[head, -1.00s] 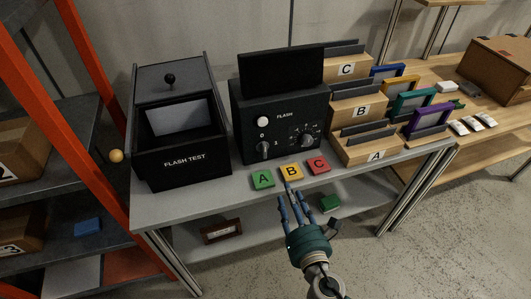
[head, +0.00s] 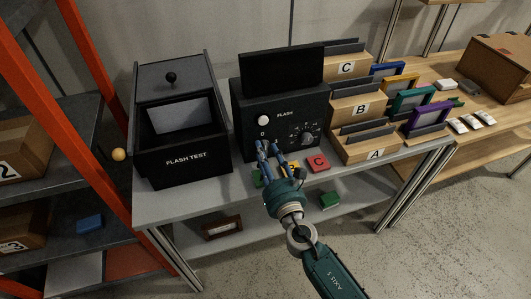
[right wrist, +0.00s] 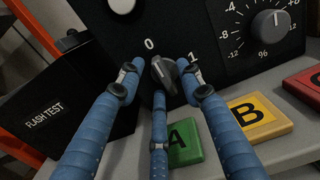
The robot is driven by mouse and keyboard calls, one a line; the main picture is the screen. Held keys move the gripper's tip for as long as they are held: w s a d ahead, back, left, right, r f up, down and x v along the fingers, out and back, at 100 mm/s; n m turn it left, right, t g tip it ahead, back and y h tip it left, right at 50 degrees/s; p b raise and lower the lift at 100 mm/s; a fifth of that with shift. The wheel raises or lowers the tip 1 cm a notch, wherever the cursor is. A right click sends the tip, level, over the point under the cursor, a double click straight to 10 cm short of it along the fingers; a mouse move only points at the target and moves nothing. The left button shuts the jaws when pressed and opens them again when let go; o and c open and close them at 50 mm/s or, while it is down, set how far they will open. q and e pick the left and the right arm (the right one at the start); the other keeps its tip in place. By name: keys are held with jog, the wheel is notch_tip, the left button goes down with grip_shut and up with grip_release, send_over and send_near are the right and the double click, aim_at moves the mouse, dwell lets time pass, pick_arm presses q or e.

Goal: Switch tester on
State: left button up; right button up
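The tester is a black box with a FLASH panel (head: 290,115), a round white lamp or button and a scaled dial (head: 306,135). Its rotary switch (right wrist: 164,74) is a dark knob between the marks 0 and 1. The right wrist view shows it between my right gripper's fingers. My right gripper (head: 267,147) has three blue fingers, spread apart with gaps beside the knob, at the front of the panel. Whether a fingertip touches the knob I cannot tell. In the head view the fingers hide the switch. My left gripper is not in view.
Green A (right wrist: 184,143), yellow B (right wrist: 258,117) and red C (head: 318,163) tiles lie on the table just below the panel. The FLASH TEST box (head: 183,163) stands left. Wooden racks A, B and C (head: 372,152) stand right. An orange-framed shelf is at far left.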

jog(key=shift+w, duration=0.1)
grip_shut()
jog(key=shift+m, duration=0.4)
jog(key=m+b, duration=0.1)
jog(key=m, duration=0.2)
jog(key=shift+d+m, duration=0.1)
jog(key=shift+m, duration=0.3)
jog(key=m+b, duration=0.1)
jog(key=m, duration=0.3)
jog(key=shift+d+m, duration=0.15)
jog(key=shift+m, duration=0.15)
jog(key=m+b, duration=0.1)
jog(key=m, duration=0.3)
jog(key=shift+w+d, duration=0.1)
jog(key=shift+d+f+m, duration=0.1)
jog(key=shift+d+m, duration=0.05)
jog(key=shift+m, duration=2.25)
